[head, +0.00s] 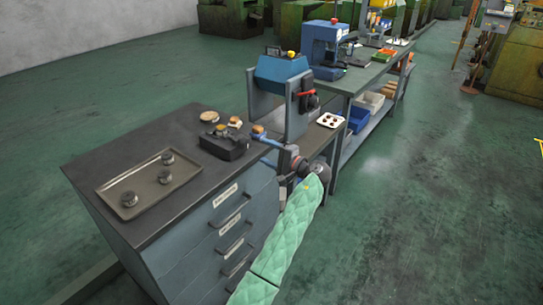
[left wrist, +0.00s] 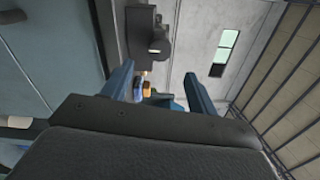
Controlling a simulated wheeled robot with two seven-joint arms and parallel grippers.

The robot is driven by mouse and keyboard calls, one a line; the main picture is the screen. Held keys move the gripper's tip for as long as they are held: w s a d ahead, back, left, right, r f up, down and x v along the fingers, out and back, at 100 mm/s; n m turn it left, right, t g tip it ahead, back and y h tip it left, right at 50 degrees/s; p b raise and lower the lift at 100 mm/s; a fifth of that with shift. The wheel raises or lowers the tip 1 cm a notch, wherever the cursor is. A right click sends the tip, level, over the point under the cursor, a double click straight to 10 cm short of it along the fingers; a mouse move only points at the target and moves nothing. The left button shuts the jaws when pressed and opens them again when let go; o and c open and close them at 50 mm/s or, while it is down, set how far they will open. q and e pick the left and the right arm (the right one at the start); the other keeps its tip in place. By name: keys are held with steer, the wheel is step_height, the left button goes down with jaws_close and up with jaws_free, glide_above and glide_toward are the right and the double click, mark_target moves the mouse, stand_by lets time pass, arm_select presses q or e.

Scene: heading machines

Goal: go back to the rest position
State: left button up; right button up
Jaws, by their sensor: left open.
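My left arm in its green quilted sleeve rises from the bottom of the head view, and my left gripper (head: 268,138) is at the front side of the blue machine, near the cabinet's right edge. In the left wrist view my left gripper (left wrist: 160,78) shows two blue fingers spread apart. They are open, and I see nothing held between them. Small yellow and blue shapes show beyond the fingers, too small to name. My right gripper is in neither view.
A grey drawer cabinet (head: 120,153) carries a tray (head: 148,188) with 3 round parts and a black device (head: 225,146). The blue machine (head: 281,69) stands close behind my gripper. A workbench (head: 355,80) runs back from it. Green floor (head: 440,190) is open at right.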

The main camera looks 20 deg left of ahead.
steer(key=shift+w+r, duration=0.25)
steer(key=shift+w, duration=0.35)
